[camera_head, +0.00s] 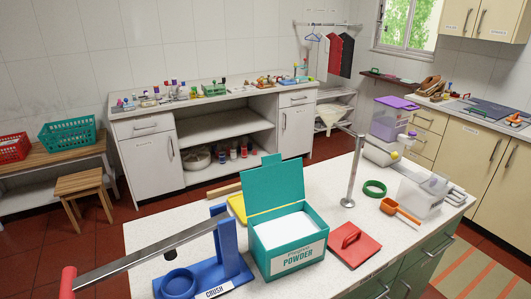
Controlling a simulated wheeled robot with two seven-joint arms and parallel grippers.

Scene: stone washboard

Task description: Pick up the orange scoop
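The orange scoop (390,206) lies on the light counter at the right of the view. Its handle points toward the lower right, and it sits just left of a clear container (421,197). Nothing covers the scoop. Neither of my grippers shows in the head view.
A teal powder box (287,247) stands open, with a red handled block (353,245) to its right. A green ring (374,188) and metal post (352,170) are near the scoop. A blue crusher (228,252) with a long lever stands left. Counter front right of the red block is clear.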

